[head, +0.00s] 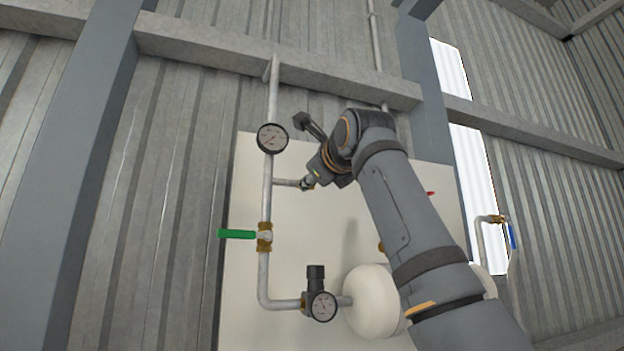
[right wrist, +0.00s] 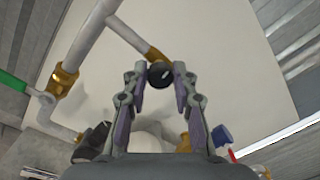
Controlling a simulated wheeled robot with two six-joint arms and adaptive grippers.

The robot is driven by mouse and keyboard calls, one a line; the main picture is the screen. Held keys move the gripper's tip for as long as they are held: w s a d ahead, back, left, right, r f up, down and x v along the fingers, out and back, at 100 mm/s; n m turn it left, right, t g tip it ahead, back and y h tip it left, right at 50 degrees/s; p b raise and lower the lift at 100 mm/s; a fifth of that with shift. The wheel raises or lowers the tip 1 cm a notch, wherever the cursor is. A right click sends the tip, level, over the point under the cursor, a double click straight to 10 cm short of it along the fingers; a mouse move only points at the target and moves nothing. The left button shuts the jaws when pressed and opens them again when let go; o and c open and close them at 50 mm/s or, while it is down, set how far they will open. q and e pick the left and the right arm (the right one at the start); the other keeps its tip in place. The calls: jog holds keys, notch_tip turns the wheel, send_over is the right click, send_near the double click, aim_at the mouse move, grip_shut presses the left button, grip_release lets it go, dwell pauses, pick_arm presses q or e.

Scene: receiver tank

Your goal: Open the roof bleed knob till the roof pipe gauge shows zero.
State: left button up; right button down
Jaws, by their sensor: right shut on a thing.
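The roof pipe gauge (head: 272,138) is a round white dial with a black rim on the grey vertical pipe. Its needle is too small to read surely. A short side branch leaves the pipe below it and ends at my right gripper (head: 308,184). In the right wrist view the bleed knob (right wrist: 160,75) is a dark round knob at the end of a brass fitting. My right gripper (right wrist: 160,82) has its fingertips on both sides of the knob, shut on it. In the head view the gripper mostly hides the knob. My left gripper is not in view.
A green-handled valve (head: 240,234) sits on the pipe below the branch. Lower down are a regulator with a second gauge (head: 322,306) and a white tank (head: 370,300). A blue-handled valve (head: 511,237) is at right. A pale panel (head: 250,190) stands behind the pipes.

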jog(key=shift+f+m, duration=0.15)
jog(key=shift+m, duration=0.65)
jog(key=shift+w+f, duration=0.1)
jog(key=c, duration=1.1)
grip_release()
jog(key=shift+o, duration=0.2)
jog(key=shift+r, duration=0.2)
jog(key=v, duration=1.2)
jog(key=shift+f, duration=0.1)
